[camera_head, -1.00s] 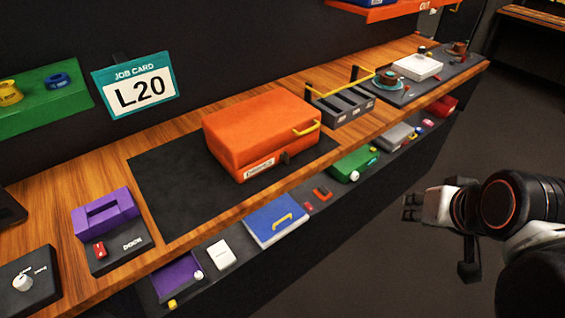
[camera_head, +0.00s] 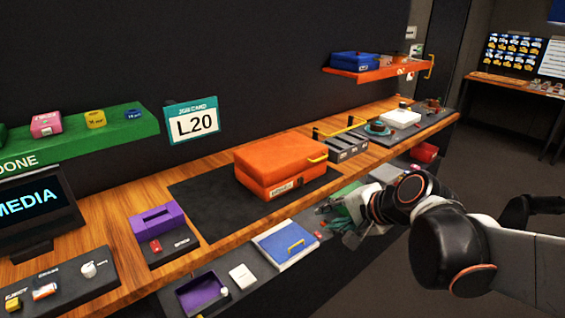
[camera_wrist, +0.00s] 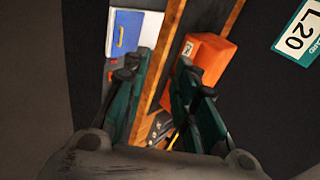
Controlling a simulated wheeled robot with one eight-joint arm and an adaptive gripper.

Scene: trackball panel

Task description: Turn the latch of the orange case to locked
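The orange case (camera_head: 281,160) lies closed on a black mat (camera_head: 206,200) on the wooden bench. It has a yellow handle (camera_head: 318,158) on its right side and a label (camera_head: 285,187) low on its front. The latch is too small to make out, so its position cannot be told. My gripper (camera_head: 332,214) is in front of the bench edge, below and right of the case, apart from it. In the wrist view the green fingers of my gripper (camera_wrist: 165,95) are spread with nothing between them, and the orange case (camera_wrist: 208,55) shows beyond the right finger.
A lower shelf holds a blue case (camera_head: 284,244), a purple tray (camera_head: 203,291) and a white box (camera_head: 242,276). A grey rack (camera_head: 347,148) stands right of the orange case. A purple dock (camera_head: 157,222) is at left. An orange shelf (camera_head: 376,71) hangs at the back right.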

